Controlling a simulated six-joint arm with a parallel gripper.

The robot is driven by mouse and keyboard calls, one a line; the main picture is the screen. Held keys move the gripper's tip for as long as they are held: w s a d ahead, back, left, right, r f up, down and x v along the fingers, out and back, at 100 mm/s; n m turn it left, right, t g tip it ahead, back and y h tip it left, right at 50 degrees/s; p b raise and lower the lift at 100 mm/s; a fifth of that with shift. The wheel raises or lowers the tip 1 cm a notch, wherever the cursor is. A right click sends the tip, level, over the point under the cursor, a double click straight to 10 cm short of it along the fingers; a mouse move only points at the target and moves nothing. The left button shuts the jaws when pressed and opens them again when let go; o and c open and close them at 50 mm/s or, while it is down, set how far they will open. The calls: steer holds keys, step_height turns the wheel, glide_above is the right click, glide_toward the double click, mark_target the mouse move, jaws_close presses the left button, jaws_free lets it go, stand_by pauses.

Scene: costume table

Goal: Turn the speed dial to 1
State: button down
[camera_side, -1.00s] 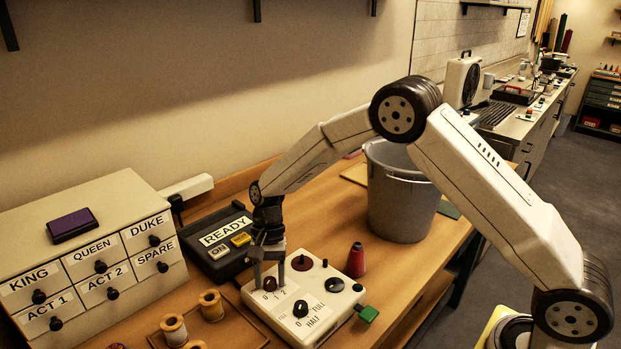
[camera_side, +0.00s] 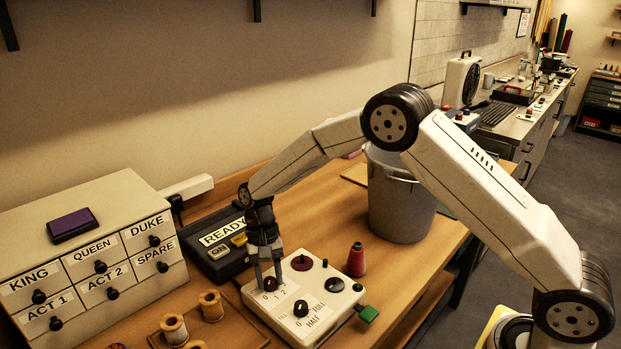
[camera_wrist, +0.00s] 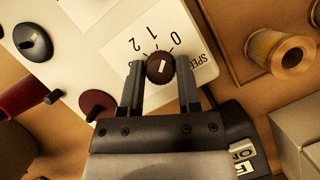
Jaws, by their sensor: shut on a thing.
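The speed dial (camera_wrist: 160,68) is a small dark red-brown knob on the white control box (camera_side: 257,306). Its white mark leans towards the 0 side of the 0, 1, 2 scale in the wrist view; the exact setting is hard to read. My gripper (camera_wrist: 159,74) points down over the box, one finger on each side of the dial, shut on it. In the side view, the fingers of my gripper (camera_side: 268,283) partly hide the dial (camera_side: 270,284).
The box also has a dark red knob (camera_side: 302,262), a black knob (camera_side: 334,285) and a HALF/FULL dial (camera_side: 301,308). A red cone spool (camera_side: 356,259) stands behind the box. Thread spools (camera_side: 211,305) and labelled drawers (camera_side: 99,266) lie left; a grey bucket (camera_side: 400,205) stands behind.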

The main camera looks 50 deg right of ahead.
steer(key=n+h, duration=0.1)
steer(key=n, duration=0.4)
steer(key=shift+w+a+h, duration=0.1)
steer(key=shift+h, duration=0.3)
steer(key=shift+c, duration=1.6)
jaws_free()
steer(key=v, duration=0.8)
steer(key=shift+w+f, duration=0.1)
